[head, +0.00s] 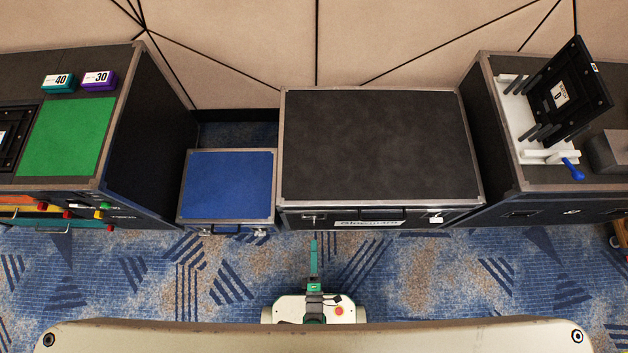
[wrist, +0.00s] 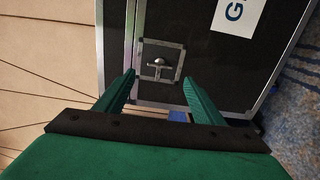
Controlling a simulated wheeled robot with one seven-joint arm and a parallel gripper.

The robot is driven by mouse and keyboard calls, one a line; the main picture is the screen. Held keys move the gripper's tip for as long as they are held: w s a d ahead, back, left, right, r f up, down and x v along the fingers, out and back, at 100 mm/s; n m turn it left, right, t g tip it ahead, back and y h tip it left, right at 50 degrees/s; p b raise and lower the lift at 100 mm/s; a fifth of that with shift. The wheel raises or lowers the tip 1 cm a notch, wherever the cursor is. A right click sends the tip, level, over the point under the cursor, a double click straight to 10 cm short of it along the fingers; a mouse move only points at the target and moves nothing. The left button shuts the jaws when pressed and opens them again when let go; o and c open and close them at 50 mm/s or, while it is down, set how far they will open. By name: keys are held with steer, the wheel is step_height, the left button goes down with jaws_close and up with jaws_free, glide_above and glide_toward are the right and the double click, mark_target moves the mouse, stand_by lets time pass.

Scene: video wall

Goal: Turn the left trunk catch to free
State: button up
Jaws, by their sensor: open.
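The black trunk (head: 378,145) with metal edges stands against the wall in the middle of the head view. Its left catch (head: 312,217) is small on the front face, left of a white label. In the wrist view the left catch (wrist: 158,66) is a silver T-shaped handle in a square metal-framed plate, its bar roughly crosswise in the picture. My gripper (head: 314,242) is in front of the trunk near this catch. In the wrist view my gripper (wrist: 158,77) is open and empty, its green fingers on either side of the catch. Contact is not visible.
The right catch (head: 436,218) sits beyond the label (head: 367,223). A lower blue-topped case (head: 230,185) stands left of the trunk. Larger black cases stand at far left (head: 150,130) and far right (head: 490,140). The patterned carpet (head: 420,280) in front is clear.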

steer(key=shift+s, duration=1.05)
steer(key=s+r+m+g, duration=0.1)
steer(key=r+m, duration=0.8)
steer(key=r, duration=1.2)
steer(key=s+r+m+g, duration=0.1)
steer(key=r+m, duration=0.8)
steer(key=r, duration=1.3)
steer(key=shift+s+r+g, duration=0.2)
steer(key=shift+s+g, duration=0.1)
steer(key=shift+s, duration=0.55)
steer(key=shift+a, duration=0.1)
steer(key=shift+c, duration=0.5)
